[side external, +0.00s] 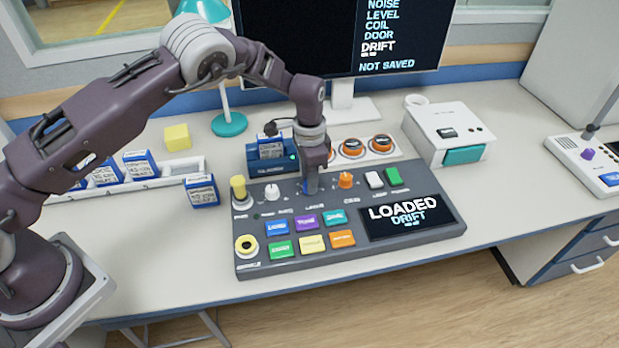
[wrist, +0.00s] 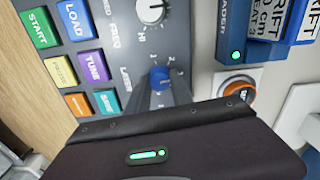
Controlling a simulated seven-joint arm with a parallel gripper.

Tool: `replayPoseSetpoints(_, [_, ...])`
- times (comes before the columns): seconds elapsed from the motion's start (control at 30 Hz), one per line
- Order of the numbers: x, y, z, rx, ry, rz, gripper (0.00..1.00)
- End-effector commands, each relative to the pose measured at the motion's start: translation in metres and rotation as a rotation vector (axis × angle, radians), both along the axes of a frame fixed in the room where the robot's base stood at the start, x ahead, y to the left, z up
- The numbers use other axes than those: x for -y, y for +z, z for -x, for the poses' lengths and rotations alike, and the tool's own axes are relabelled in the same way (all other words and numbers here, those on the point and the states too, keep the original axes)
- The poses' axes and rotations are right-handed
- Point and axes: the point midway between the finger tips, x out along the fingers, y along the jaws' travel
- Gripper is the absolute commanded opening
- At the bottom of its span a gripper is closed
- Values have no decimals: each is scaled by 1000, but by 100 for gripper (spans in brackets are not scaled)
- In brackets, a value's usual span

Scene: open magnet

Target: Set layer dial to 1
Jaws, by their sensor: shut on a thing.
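The grey console (side external: 300,264) lies on the desk, with a row of knobs along its back. The blue layer dial (wrist: 160,75) stands upright in this row, between a white knob (wrist: 150,10) and an orange knob (side external: 346,180). My gripper (side external: 312,184) points down over the console and is shut on the blue dial. In the side view the fingers hide most of the dial. Small digits ring it in the wrist view, but I cannot tell which one its pointer faces.
Coloured buttons, including a purple one (side external: 306,219), fill the console front. A yellow knob (side external: 238,188) rises at its left. Behind my gripper are a blue cartridge in a reader (side external: 270,156) and orange round buttons (side external: 352,148). The monitor (side external: 400,35) reads NOT SAVED.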

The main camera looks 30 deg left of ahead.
Motion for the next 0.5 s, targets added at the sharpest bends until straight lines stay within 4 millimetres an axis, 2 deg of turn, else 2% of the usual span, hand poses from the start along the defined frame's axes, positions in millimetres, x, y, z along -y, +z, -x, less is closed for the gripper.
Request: replayPoseSetpoints(0.5, [0,1,-1,3,460,1,0])
